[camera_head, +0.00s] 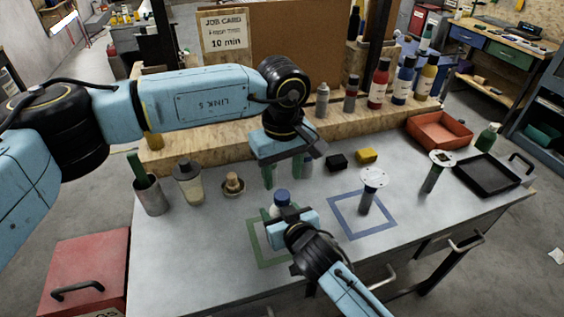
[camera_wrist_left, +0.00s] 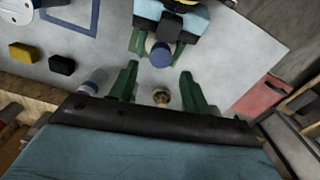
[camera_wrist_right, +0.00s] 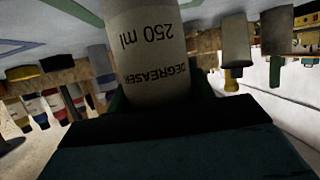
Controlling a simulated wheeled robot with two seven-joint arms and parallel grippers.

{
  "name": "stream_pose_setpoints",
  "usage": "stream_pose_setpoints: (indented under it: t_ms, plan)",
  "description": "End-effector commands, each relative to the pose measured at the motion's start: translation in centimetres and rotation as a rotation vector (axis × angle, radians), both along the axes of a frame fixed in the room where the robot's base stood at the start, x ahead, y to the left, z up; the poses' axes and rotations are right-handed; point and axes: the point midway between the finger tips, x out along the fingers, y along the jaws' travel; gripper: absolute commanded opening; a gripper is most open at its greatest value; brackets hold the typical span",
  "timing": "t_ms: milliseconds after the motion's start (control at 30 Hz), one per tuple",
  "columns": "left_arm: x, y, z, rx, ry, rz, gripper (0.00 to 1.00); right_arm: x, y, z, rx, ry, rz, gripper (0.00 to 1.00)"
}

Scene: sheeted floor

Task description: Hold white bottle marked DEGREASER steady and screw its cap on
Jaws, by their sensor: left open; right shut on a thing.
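The white bottle marked DEGREASER (camera_wrist_right: 150,45) fills the middle of the right wrist view, its lettering upside down. My right gripper (camera_head: 277,212) is shut around it over the table. Its blue cap (camera_head: 282,198) shows at the bottle's top in the head view, and as a blue disc in the left wrist view (camera_wrist_left: 160,56). I cannot tell how far it is screwed down. My left gripper (camera_head: 283,172) is open and points down, above and behind the bottle. Its green fingers (camera_wrist_left: 155,82) are apart with nothing between them; the cap lies beyond them.
A green square outline (camera_head: 255,255) and a blue one (camera_head: 383,230) mark the table. A grey cup (camera_head: 151,197), a squat jar (camera_head: 188,183) and a tan-knobbed item (camera_head: 232,184) stand left. Black (camera_head: 337,161) and yellow (camera_head: 367,155) blocks lie behind. Bottles line the back ledge.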

Motion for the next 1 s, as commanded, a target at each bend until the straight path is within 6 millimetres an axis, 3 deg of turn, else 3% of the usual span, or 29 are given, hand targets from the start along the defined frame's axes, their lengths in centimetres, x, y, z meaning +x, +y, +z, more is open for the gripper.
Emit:
stream_pose_setpoints:
  t_ms: [1000]
  plan:
    - [-0.1, 0.0, 1.4, -0.003, 0.003, 1.921, 0.48, 0.0, 0.0, -0.1, -0.002, 0.001, 0.0, 0.0]
